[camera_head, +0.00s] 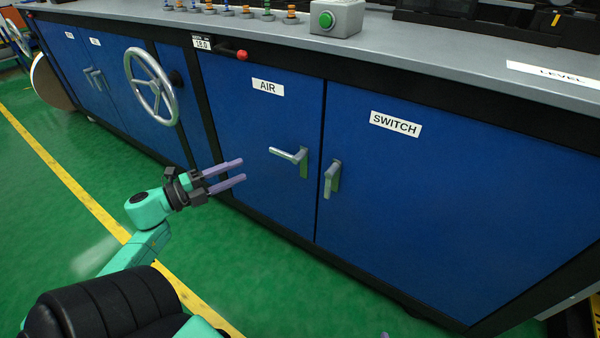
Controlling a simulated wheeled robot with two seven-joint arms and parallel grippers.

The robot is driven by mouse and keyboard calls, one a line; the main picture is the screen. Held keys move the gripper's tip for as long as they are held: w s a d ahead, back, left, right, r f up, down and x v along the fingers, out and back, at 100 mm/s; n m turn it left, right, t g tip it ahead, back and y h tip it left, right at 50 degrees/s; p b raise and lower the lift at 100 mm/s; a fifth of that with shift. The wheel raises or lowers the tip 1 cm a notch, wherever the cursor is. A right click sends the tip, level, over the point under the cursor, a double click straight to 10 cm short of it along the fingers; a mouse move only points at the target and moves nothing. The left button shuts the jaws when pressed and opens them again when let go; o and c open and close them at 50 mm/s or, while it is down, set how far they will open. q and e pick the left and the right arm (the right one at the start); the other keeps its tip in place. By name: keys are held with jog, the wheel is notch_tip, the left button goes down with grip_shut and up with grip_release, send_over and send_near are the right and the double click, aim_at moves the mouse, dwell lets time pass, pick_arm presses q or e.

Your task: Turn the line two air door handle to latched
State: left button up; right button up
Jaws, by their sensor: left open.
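The door labelled AIR (258,130) is a blue cabinet door and looks closed. Its handle (290,155) is a grey lever on an upright plate, sticking out roughly sideways to the left. My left gripper (242,170) is open and empty, with two purple fingers pointing right towards the lever's free end. A visible gap separates the fingertips from the lever. A small purple tip at the bottom edge looks like part of my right gripper (384,335); the rest is out of view.
The SWITCH door (430,200) is beside it, with its own handle (331,179) hanging down. A handwheel (151,87) sticks out on the left. A red knob (242,55) is above the AIR door. The grey worktop (420,55) overhangs. Green floor (250,270) in front is clear.

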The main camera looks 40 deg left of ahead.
aim_at(277, 154)
pick_arm(q)
jog(key=b+x, duration=0.1)
jog(key=x, duration=0.3)
jog(key=b+x, duration=0.1)
jog(key=x, duration=0.3)
jog(key=b+x, duration=0.2)
jog(key=x, duration=0.3)
jog(key=shift+w+a, duration=0.15)
jog(key=shift+a, duration=0.1)
jog(key=shift+w+d+r, duration=0.1)
jog(key=shift+w, duration=0.15)
grip_shut()
pick_arm(e)
jog(key=shift+m+t, duration=0.3)
jog(key=shift+t, duration=0.2)
jog(key=f, duration=0.4)
jog(key=shift+a+f, duration=0.2)
jog(key=shift+f, duration=0.15)
jog(key=shift+w, duration=0.1)
